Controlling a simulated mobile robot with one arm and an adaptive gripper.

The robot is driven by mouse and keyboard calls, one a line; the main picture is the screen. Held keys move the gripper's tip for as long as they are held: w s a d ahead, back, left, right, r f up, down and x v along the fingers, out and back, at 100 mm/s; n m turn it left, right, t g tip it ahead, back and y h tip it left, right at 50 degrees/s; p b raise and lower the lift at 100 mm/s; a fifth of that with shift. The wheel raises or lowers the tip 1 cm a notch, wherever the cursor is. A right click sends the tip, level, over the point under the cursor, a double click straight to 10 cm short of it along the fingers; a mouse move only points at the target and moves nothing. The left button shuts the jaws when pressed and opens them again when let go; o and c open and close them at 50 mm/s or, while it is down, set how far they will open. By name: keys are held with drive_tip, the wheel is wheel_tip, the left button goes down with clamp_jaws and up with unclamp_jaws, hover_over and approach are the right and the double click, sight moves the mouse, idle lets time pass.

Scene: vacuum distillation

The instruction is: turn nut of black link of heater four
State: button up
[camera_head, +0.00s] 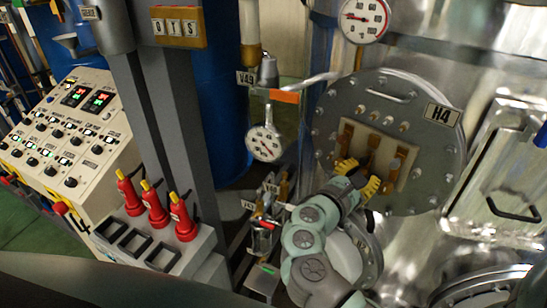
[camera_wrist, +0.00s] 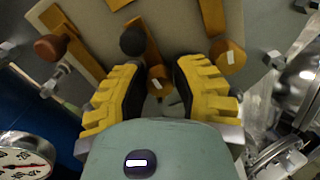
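Heater four is the round bolted flange (camera_head: 400,95) with the "H4" label (camera_head: 441,114). Its pale panel (camera_head: 385,135) carries three upright brass links. In the wrist view the middle link has a black round end (camera_wrist: 132,40); the left one has a reddish-brown end (camera_wrist: 50,48). A brass-coloured nut or post end (camera_wrist: 158,80) with a white mark shows between my fingers. My gripper (camera_head: 358,176) is at the panel's lower edge; its yellow fingers (camera_wrist: 157,68) are apart on either side of this piece. I cannot tell whether they touch it.
A pressure gauge (camera_head: 264,143) and pipework stand left of the flange, with another gauge (camera_head: 364,18) above. A control console (camera_head: 68,130) and red plugs (camera_head: 157,207) are farther left. Another brass end (camera_wrist: 228,57) sits close to my right finger.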

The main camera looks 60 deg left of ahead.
drive_tip(key=shift+o, duration=0.9)
drive_tip(key=s+d, duration=0.2)
drive_tip(key=s, duration=0.9)
drive_tip(key=shift+s+d, duration=0.15)
drive_tip(key=shift+s, duration=0.25)
